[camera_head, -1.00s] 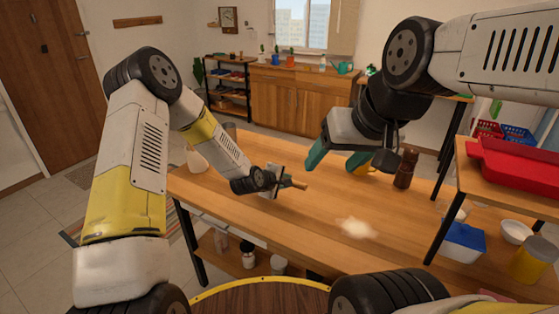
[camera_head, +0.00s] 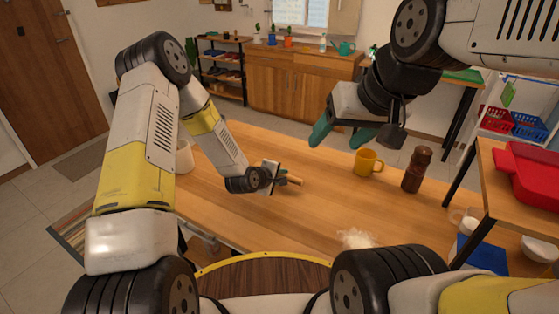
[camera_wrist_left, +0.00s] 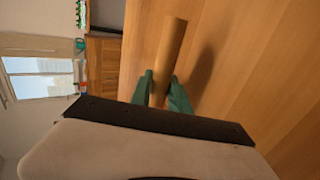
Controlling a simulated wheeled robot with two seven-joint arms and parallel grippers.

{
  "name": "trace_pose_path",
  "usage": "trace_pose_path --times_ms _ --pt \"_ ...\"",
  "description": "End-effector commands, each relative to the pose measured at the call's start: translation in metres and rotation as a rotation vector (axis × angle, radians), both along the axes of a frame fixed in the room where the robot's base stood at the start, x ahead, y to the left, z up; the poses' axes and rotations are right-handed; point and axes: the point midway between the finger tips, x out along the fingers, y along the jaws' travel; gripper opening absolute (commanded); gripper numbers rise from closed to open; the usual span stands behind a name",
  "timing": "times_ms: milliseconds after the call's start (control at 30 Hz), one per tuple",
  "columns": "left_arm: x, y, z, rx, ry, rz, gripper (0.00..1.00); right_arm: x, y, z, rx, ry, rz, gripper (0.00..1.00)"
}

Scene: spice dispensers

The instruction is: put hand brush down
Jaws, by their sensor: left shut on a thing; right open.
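My left gripper (camera_head: 274,178) is shut on the hand brush, whose light wooden handle (camera_head: 292,180) sticks out to the right over the tabletop. In the left wrist view the green fingers (camera_wrist_left: 162,92) grip the handle (camera_wrist_left: 172,45), and a shadow on the wood lies beside it. The handle looks held just above the table (camera_head: 255,222); contact cannot be told. The brush's bristles are not clearly visible. My right gripper (camera_head: 346,134) is open and empty, above the far right part of the table.
A yellow mug (camera_head: 366,163) and a brown bottle-like mill (camera_head: 416,170) stand at the table's right. A pale pile (camera_head: 355,239) lies near the front edge. A white cup (camera_head: 184,157) is at the left.

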Motion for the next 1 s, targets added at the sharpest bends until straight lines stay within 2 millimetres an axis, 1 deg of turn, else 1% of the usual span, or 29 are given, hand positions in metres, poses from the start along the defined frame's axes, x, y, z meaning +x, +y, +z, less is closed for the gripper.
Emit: trace_pose_path --times_ms 167,567,667,700,800,1000 --pt "0.0 0.0 0.001 -0.001 -0.002 0.0 0.0 0.0 0.0 0.0 0.0 -0.001 0.0 0.66" --pt "0.0 -0.001 -0.011 -0.002 -0.001 0.0 0.0 0.0 0.0 0.0 0.0 0.0 0.0 0.66" --pt "0.0 -0.001 -0.011 -0.001 -0.002 -0.001 0.0 0.0 0.0 0.0 0.0 0.0 0.0 0.66" --pt "0.0 -0.001 -0.011 -0.002 -0.001 -0.001 0.26 0.0 0.0 0.0 0.0 0.0 0.0 0.66" --pt "0.0 0.0 -0.011 -0.001 -0.001 -0.001 0.44 0.0 0.0 0.0 0.0 0.0 0.0 0.66" --pt "-0.001 0.0 -0.013 0.001 0.004 0.0 0.44 0.0 0.0 0.0 0.0 0.0 0.0 0.66"
